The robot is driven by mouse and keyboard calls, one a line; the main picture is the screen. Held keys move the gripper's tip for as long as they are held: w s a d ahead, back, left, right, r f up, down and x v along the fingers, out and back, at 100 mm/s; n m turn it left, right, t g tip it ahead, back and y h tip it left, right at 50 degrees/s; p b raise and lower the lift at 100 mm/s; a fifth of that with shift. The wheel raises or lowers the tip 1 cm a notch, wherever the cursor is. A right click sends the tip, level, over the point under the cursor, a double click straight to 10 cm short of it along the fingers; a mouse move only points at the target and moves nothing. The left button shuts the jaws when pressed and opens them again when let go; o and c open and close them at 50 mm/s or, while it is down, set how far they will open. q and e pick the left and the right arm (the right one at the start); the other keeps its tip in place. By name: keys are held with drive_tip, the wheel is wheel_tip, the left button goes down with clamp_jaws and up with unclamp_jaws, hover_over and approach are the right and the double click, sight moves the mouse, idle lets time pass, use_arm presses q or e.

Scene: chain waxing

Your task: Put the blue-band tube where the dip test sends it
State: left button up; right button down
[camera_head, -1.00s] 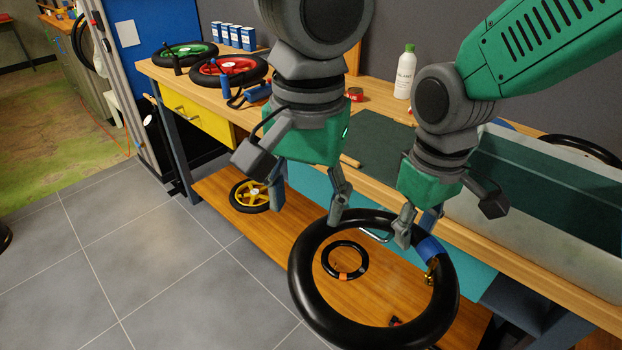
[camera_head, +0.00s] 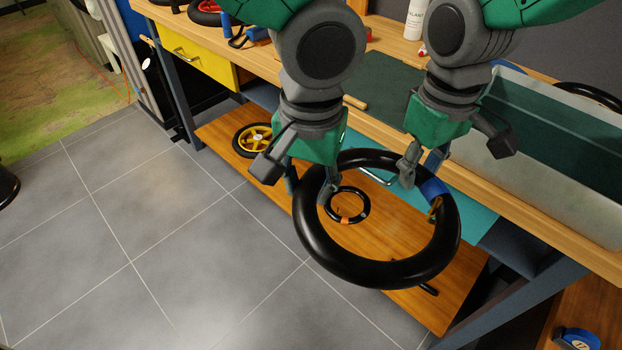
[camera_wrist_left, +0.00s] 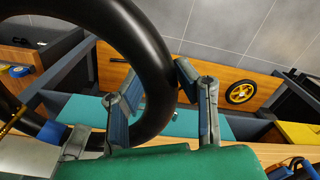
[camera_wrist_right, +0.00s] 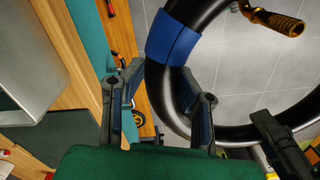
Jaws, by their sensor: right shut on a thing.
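The blue-band tube (camera_head: 380,272) is a large black ring hanging in front of the bench, with a blue band (camera_head: 432,188) and a brass valve (camera_head: 435,208) on its right side. My right gripper (camera_head: 422,172) is shut on the tube beside the band; the band also shows in the right wrist view (camera_wrist_right: 172,42). My left gripper (camera_head: 308,190) has its fingers spread on either side of the tube's left part, also seen in the left wrist view (camera_wrist_left: 155,85). A grey-walled trough (camera_head: 510,125) with a dark green inside stands on the bench at right.
The lower wooden shelf (camera_head: 222,135) holds a yellow wheel (camera_head: 252,140) and a small black ring with an orange band (camera_head: 348,205). A dark green mat (camera_head: 385,88) lies on the bench. A blue round item (camera_head: 577,340) is at bottom right.

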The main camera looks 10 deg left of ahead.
use_arm(q)
clamp_jaws()
use_arm(e)
drive_tip(key=shift+a, duration=0.1)
drive_tip(key=c, duration=1.4)
unclamp_jaws()
drive_tip(key=shift+o, duration=1.2)
use_arm(q)
drive_tip(key=shift+d, duration=0.1)
